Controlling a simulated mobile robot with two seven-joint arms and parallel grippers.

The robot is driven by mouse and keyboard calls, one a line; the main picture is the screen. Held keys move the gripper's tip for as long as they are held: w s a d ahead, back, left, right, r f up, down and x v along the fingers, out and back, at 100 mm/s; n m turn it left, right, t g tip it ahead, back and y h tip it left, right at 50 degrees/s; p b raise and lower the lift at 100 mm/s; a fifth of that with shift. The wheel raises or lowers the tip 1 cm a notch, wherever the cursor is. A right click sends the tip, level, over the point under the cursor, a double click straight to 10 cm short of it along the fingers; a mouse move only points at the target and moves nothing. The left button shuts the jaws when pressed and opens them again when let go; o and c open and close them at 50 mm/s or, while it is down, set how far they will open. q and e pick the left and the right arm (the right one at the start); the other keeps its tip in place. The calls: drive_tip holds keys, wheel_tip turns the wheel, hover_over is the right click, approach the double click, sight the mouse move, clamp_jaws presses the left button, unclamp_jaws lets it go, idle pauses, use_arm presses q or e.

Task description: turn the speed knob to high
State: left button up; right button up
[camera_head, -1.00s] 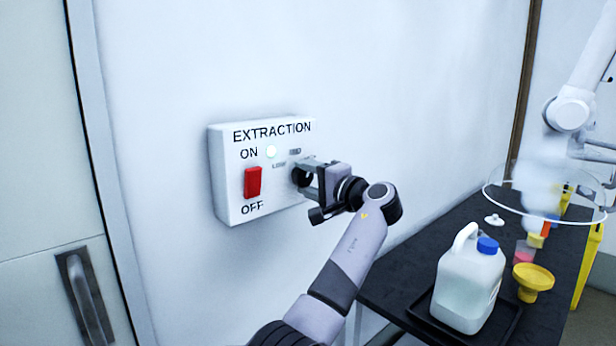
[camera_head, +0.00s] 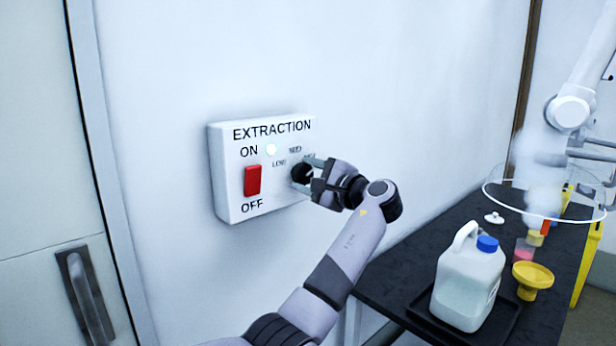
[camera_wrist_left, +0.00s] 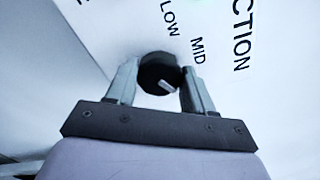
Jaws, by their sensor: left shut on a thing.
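The black round speed knob (camera_head: 300,174) is on the right of the white EXTRACTION box (camera_head: 232,202) on the wall. LOW and MID labels show above it; the label at its upper right is mostly hidden by a finger. My left gripper (camera_head: 309,172) is shut on the knob, one finger above and one below. In the left wrist view the knob (camera_wrist_left: 157,66) sits between the two fingers of the gripper (camera_wrist_left: 161,70). A short pale mark shows on the knob, but I cannot tell which label it points to. My right gripper is not in view.
A dark bench (camera_head: 421,257) at right carries a jug with blue cap (camera_head: 468,280), a yellow funnel (camera_head: 532,278) and a smoky vessel. A door handle (camera_head: 86,297) is at lower left.

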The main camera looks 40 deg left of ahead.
use_arm(q)
drive_tip(key=shift+r, duration=0.1)
idle(0.3)
drive_tip(key=o, duration=1)
drive_tip(key=shift+d, duration=0.1)
drive_tip(key=d, duration=0.2)
drive_tip(key=d+b, duration=0.1)
drive_tip(key=d, duration=0.4)
drive_tip(key=shift+s+b, duration=0.3)
drive_tip(key=shift+b, duration=0.1)
